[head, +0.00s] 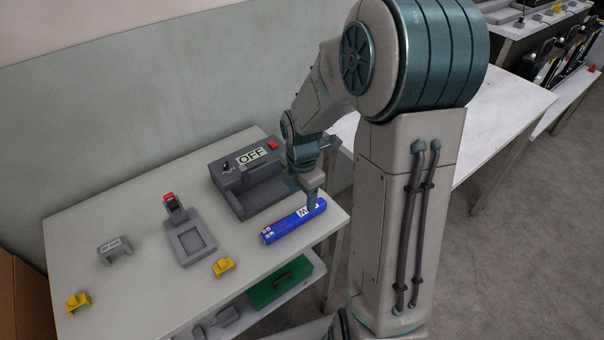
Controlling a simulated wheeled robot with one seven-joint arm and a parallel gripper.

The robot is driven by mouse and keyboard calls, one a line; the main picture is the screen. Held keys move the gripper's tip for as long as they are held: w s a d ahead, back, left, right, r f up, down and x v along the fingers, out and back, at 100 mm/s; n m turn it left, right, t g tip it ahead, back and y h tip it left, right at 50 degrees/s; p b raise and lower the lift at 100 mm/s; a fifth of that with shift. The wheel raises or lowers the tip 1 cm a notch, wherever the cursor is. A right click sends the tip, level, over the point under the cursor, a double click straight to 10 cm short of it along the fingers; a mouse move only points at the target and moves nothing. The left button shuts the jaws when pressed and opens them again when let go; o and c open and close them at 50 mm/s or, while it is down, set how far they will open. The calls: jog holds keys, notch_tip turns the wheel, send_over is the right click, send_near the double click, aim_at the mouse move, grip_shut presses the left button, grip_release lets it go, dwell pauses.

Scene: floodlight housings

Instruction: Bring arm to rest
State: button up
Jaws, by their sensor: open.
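My arm reaches over the right end of the near table (130,185). My gripper (312,203) points down at the right part of a blue bar-shaped object (280,226) lying on the table, with a white label and a red-and-white end. The jaws are open. The fingers are small here and partly hidden, and I cannot tell whether they touch the blue object.
Behind the gripper stands a grey device (240,180) marked OFF with a red button. A grey fixture (188,238) with a red top, a grey labelled bracket (115,250) and yellow pieces (223,267) (78,301) lie leftward. A green case (287,280) is on the lower shelf.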

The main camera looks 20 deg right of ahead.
notch_tip(320, 180, up, 7)
jog(key=s+a+r+m+t, duration=0.1)
jog(key=s+r+m, duration=0.2)
jog(key=s+m, duration=0.4)
jog(key=s+a+r+m+t, duration=0.1)
jog(key=s+r+m, duration=0.3)
jog(key=m, duration=1)
jog(key=s+t, duration=0.1)
jog(key=s, duration=0.2)
jog(key=shift+s+r+m, duration=0.2)
jog(key=shift+s+m, duration=0.1)
jog(key=shift+m, duration=0.1)
